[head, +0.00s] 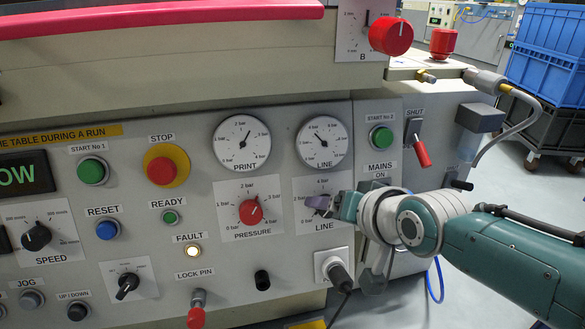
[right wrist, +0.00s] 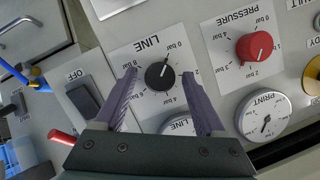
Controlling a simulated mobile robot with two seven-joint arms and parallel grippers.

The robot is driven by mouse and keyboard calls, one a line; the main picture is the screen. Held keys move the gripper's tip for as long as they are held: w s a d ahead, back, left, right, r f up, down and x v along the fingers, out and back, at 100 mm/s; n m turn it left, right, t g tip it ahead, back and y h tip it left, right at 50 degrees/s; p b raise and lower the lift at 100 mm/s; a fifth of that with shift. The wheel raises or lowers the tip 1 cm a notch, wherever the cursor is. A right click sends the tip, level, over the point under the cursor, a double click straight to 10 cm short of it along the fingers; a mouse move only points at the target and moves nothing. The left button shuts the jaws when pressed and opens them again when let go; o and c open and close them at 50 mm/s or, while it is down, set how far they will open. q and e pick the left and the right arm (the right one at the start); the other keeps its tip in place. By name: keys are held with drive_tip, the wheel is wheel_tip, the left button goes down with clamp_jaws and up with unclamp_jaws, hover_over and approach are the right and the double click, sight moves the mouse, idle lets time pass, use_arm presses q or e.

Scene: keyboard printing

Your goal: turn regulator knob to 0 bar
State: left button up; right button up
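The black LINE regulator knob (right wrist: 159,76) sits on a white dial plate marked 0 to 8 bar. In the right wrist view its white mark points roughly toward the 0 bar label. My right gripper (head: 322,204) is open, with one purple-grey finger on each side of this knob and a visible gap to it. In the head view the gripper hides the LINE knob and part of its dial plate (head: 302,190). The red PRESSURE knob (head: 250,212) is on the dial to the left. My left gripper is not in view.
The LINE gauge (head: 323,143) and PRINT gauge (head: 242,142) are above the dials. A black plug with a cable (head: 340,276) is below the LINE dial. The red-handled SHUT lever (head: 421,152) and MAINS switch (head: 381,180) lie to the right, close to my arm.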

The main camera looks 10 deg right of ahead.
drive_tip(key=shift+o, duration=0.2)
drive_tip(key=p+v, duration=0.9)
drive_tip(key=v, duration=0.1)
idle(0.4)
